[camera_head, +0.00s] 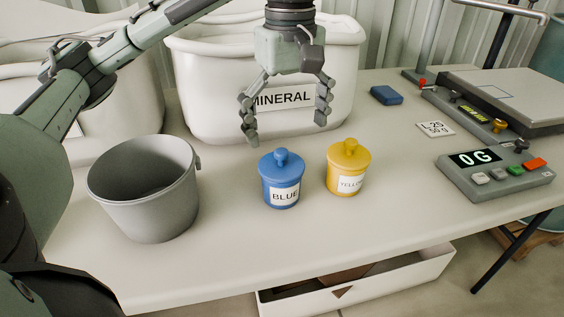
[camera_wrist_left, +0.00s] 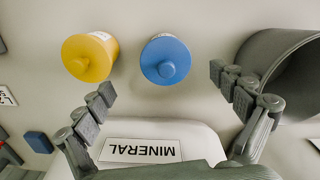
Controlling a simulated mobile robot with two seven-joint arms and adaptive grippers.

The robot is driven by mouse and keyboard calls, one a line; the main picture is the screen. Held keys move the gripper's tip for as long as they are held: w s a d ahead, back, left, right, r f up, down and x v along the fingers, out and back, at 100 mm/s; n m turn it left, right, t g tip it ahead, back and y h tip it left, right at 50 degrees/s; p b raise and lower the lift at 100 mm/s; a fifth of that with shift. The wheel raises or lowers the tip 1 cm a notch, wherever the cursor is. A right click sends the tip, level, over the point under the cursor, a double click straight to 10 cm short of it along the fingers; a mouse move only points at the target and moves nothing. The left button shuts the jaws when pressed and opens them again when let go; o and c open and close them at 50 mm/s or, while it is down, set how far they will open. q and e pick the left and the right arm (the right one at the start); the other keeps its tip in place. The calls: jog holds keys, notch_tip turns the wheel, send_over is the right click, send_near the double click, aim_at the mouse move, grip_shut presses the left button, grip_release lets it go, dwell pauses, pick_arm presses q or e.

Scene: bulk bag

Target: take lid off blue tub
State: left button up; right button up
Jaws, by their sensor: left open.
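The blue tub (camera_head: 283,195) stands upright on the table with its BLUE label facing the front. Its blue lid (camera_head: 281,163) with a round knob is on top. In the left wrist view the blue lid (camera_wrist_left: 166,60) shows from above, near the top middle. My left gripper (camera_head: 285,128) is open and empty, pointing down, above and behind the blue tub in the head view. Its fingers are spread wide and touch neither tub. In the left wrist view the gripper (camera_wrist_left: 165,85) shows a finger on each side, with the blue lid between and beyond them. My right gripper is not in view.
A yellow tub (camera_head: 347,169) with its lid on stands close to the right. A grey bucket (camera_head: 145,190) stands to the left. A white MINERAL bin (camera_head: 210,85) is behind. A blue block (camera_head: 386,95), a scale (camera_head: 510,95) and its 0G display box (camera_head: 495,172) are right. The front table strip is clear.

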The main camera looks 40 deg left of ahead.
aim_at(282, 152)
pick_arm(q)
jog(key=shift+f, duration=0.55)
jog(key=f, duration=0.2)
jog(key=a+f+b, duration=0.1)
jog(key=f, duration=0.1)
jog(key=shift+s+f, duration=0.2)
jog(key=shift+f, duration=0.2)
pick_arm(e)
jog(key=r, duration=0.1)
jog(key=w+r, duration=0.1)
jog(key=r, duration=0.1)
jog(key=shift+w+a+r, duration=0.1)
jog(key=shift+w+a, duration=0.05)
pick_arm(q)
jog(key=shift+c, duration=0.6)
